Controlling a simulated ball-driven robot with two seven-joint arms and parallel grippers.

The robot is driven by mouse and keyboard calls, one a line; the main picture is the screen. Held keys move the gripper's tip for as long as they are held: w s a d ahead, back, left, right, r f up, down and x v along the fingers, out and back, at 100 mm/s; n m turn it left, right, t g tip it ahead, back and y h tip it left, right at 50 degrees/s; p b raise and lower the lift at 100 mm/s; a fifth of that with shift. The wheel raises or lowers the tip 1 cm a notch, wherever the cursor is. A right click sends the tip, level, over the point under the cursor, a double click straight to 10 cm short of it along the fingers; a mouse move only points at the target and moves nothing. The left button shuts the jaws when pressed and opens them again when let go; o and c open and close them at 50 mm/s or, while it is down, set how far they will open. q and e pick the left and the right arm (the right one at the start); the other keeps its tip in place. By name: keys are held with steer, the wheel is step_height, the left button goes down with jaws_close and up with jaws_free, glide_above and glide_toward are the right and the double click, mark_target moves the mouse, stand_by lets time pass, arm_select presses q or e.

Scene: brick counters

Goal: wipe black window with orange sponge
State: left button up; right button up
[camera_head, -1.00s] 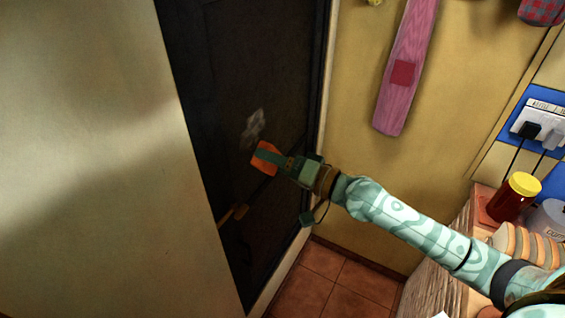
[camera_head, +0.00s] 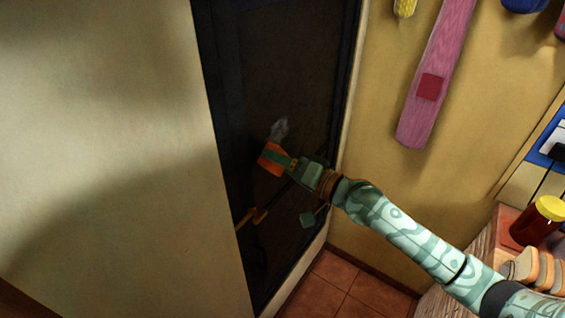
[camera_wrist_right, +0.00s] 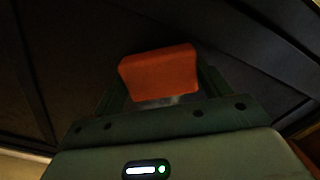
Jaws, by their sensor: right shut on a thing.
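The black window (camera_head: 290,70) is a tall dark panel in a frame, left of the yellow wall in the head view. A pale grey smudge (camera_head: 279,128) shows on it, just above the sponge. The orange sponge (camera_head: 271,158) is held between the fingers of my right gripper (camera_head: 279,162), at the dark panel. In the right wrist view the sponge (camera_wrist_right: 158,73) sits between both fingers with the dark panel behind it. Whether it touches the panel I cannot tell. My left gripper is not in view.
A pale wall or door (camera_head: 110,150) fills the left. A pink board (camera_head: 436,70) hangs on the yellow wall. A jar with a yellow lid (camera_head: 540,220) and bread slices (camera_head: 540,268) stand on the counter at the lower right. Tiled floor (camera_head: 345,285) is clear below.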

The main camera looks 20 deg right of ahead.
steer(key=shift+x, duration=1)
